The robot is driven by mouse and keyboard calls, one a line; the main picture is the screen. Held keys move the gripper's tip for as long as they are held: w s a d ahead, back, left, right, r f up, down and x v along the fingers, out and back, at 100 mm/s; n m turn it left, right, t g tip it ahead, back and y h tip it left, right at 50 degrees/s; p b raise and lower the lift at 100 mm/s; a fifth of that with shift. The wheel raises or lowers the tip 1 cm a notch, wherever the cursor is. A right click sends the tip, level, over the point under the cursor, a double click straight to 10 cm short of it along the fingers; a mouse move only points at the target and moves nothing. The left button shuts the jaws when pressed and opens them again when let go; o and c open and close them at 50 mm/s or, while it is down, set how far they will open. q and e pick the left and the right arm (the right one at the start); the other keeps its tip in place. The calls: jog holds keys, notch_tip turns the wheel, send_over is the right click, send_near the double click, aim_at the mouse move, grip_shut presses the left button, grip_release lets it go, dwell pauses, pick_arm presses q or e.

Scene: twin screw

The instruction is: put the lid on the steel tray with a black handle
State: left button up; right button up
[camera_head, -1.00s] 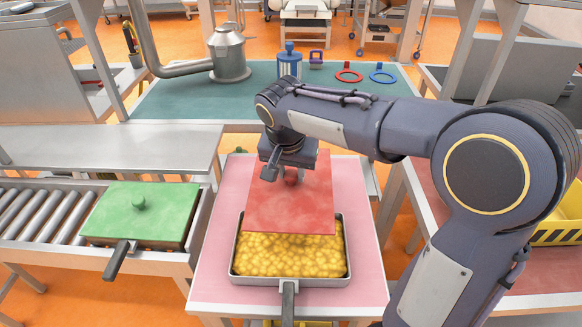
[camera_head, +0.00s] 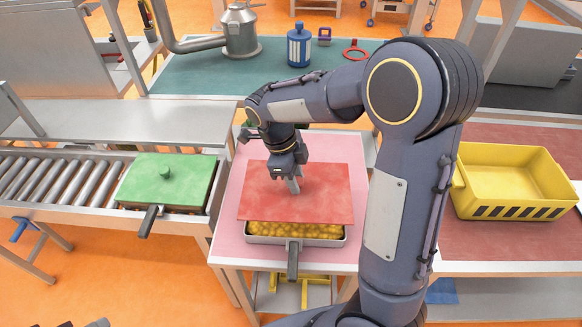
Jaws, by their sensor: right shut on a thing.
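The steel tray (camera_head: 262,240) with a black handle (camera_head: 293,262) stands on the pink table top and holds yellow pieces. A flat red lid (camera_head: 265,203) is over it and hides most of it. Only a front strip of the yellow pieces shows below the lid's front edge. I cannot tell whether the lid touches the tray's rim. My right gripper (camera_head: 294,187) points down at the middle of the lid and is shut on its knob, which the fingers hide. My left gripper is not in view.
A tray with a green lid (camera_head: 190,181) sits at the end of the roller conveyor (camera_head: 60,187) at left. A yellow crate (camera_head: 515,185) stands on the table at right. A blue canister (camera_head: 299,46) and a red ring (camera_head: 355,47) are on the back table.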

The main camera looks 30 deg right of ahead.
aim_at(295, 197)
jog(key=shift+f+b, duration=2.6)
jog(key=shift+f, duration=0.75)
jog(key=shift+f+b, duration=0.4)
jog(key=shift+f, duration=0.1)
jog(key=o, duration=1.6)
jog(key=shift+c, duration=0.2)
jog(key=shift+r+p, duration=2.9)
jog(key=shift+r, duration=0.65)
